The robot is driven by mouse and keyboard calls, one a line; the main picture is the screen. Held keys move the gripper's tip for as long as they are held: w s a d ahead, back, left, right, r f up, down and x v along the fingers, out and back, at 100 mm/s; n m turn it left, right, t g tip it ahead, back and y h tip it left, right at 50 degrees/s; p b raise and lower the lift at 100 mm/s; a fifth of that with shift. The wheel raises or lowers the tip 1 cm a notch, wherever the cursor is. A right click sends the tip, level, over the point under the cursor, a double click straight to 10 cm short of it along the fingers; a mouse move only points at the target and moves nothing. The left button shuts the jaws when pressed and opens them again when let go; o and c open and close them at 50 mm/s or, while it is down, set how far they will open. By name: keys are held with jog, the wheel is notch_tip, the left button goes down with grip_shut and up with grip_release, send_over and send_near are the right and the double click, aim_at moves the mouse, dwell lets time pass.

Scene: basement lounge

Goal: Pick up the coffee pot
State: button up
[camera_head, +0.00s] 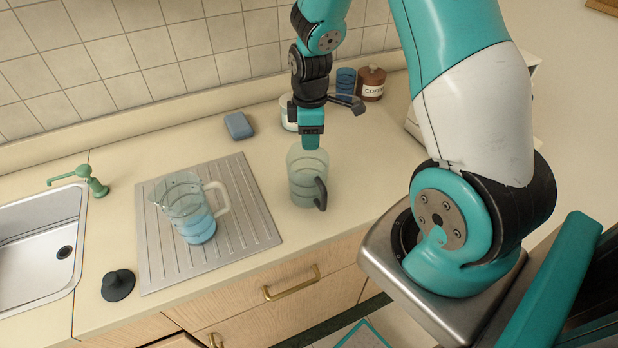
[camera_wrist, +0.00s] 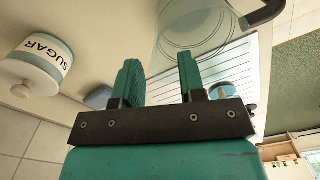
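The coffee pot (camera_head: 303,190) looks like a clear glass carafe with a dark handle, standing upright on the counter right of the ribbed drainboard. My gripper (camera_head: 311,142) points down just above its rim in the head view. In the wrist view, part of the glass pot (camera_wrist: 190,28) shows beyond the fingertips, with its black handle at the upper right. My gripper (camera_wrist: 158,68) has its two fingers apart there, with nothing visible held between them. Whether a finger touches the pot I cannot tell.
A glass pitcher (camera_head: 184,203) with blue liquid stands on the drainboard (camera_head: 250,225). A sugar canister (camera_wrist: 40,62), blue sponge (camera_head: 239,126), blue glass (camera_head: 346,80) and coffee canister (camera_head: 371,84) are behind. A black stopper (camera_head: 118,285) lies near the sink (camera_head: 35,245).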

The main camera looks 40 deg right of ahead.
aim_at(309, 152)
jog(key=shift+w+a+f+p, duration=0.1)
jog(key=shift+f+p, duration=0.5)
jog(key=shift+f, duration=0.75)
jog(key=shift+w+f+p, duration=0.1)
jog(key=shift+f+p, duration=0.5)
jog(key=shift+f, duration=0.75)
grip_shut()
